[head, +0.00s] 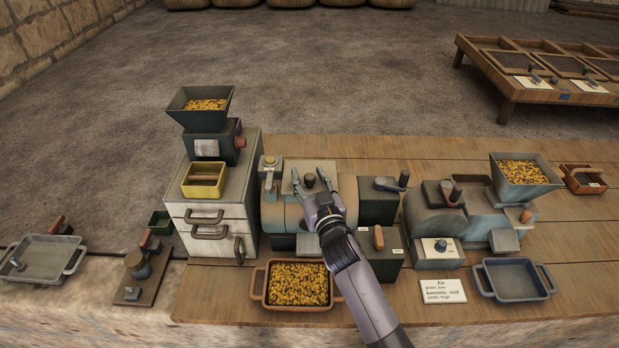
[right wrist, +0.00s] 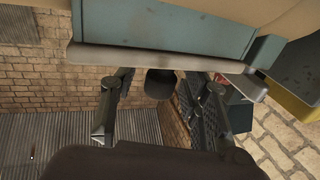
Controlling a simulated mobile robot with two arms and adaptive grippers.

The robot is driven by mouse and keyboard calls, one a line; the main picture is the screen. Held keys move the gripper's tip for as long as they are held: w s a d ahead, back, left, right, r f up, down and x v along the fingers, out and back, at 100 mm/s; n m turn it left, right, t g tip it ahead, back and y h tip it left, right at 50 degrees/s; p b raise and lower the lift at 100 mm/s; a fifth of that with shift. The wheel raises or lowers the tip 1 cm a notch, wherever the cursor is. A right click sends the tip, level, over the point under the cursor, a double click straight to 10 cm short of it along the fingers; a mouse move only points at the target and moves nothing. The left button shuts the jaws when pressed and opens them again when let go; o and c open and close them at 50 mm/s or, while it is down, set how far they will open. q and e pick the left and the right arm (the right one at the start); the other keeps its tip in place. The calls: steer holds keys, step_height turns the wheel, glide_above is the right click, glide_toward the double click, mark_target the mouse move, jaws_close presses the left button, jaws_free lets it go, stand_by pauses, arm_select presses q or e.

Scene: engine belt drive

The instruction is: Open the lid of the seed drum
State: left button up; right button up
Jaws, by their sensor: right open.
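The seed drum (head: 274,214) is a rounded pale and blue-green body at the middle of the bench. Its lid on top carries a dark round knob (head: 309,179). My right gripper (head: 308,177) is over the lid with its fingers open on either side of the knob. In the right wrist view the dark knob (right wrist: 160,84) sits between the spread fingers of the gripper (right wrist: 162,105), with a gap on both sides. The lid's pale edge (right wrist: 150,58) lies just beyond it. The lid looks closed. The left gripper is not in view.
A white cabinet (head: 208,212) with a seed hopper (head: 183,100) stands left of the drum. A dark box (head: 378,207) and a blue-grey machine (head: 425,215) stand to the right. A tray of seeds (head: 260,285) and an empty blue tray (head: 547,296) lie in front.

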steer(key=shift+c, duration=0.6)
jaws_close()
